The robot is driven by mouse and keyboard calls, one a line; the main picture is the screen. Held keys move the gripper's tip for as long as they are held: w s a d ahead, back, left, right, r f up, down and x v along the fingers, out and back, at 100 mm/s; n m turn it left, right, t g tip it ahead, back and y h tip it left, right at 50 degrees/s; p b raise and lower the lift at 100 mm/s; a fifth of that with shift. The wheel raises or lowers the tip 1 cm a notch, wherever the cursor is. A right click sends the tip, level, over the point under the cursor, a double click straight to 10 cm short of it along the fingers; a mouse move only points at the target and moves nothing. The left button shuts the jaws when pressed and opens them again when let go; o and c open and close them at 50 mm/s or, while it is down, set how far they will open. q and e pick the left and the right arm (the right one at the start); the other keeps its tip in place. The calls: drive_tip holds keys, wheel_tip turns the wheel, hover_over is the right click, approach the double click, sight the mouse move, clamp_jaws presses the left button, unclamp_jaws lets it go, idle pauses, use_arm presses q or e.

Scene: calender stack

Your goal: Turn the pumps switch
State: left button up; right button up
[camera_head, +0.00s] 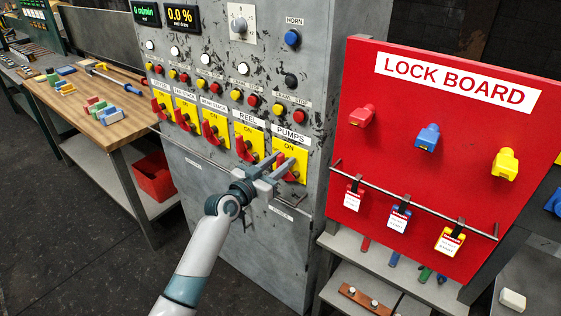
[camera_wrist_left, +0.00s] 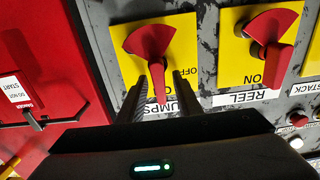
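The pumps switch (camera_head: 290,172) is a red rotary handle on a yellow plate, the last in a row on the grey cabinet under the PUMPS label. My left gripper (camera_head: 284,160) is at this switch, its two fingers reaching over the plate. In the left wrist view, which is upside down, the red handle (camera_wrist_left: 151,45) points down between the open fingers (camera_wrist_left: 160,95). A gap shows on the right finger's side; contact on the other side is unclear. OFF is readable beside the handle; its ON mark is hidden there. My right gripper is not in view.
The similar REEL switch (camera_head: 246,145) is just left of the pumps switch. A red lock board (camera_head: 400,160) with coloured locks and hanging tags stands close on the right. A wooden bench (camera_head: 100,130) is at the left. A thin rail runs below the switches.

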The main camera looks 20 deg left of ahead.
use_arm(q)
clamp_jaws()
drive_tip(key=shift+a+n, duration=0.1)
drive_tip(key=shift+n, duration=0.2)
drive_tip(key=n, duration=0.3)
drive_tip(key=shift+w+a, duration=0.15)
drive_tip(key=shift+a, duration=0.2)
drive_tip(key=shift+w+a+f+n+p, duration=0.1)
drive_tip(key=shift+a+f+n+p, duration=0.25)
drive_tip(key=shift+n, duration=2.1)
drive_tip(key=shift+w+a+f+n+p, duration=0.15)
drive_tip(key=shift+f+n, duration=0.35)
drive_tip(key=shift+n, duration=1.9)
drive_tip(key=shift+a+f+n+p, duration=0.3)
drive_tip(key=shift+f+n+p, duration=0.1)
drive_tip(key=shift+n, duration=2.05)
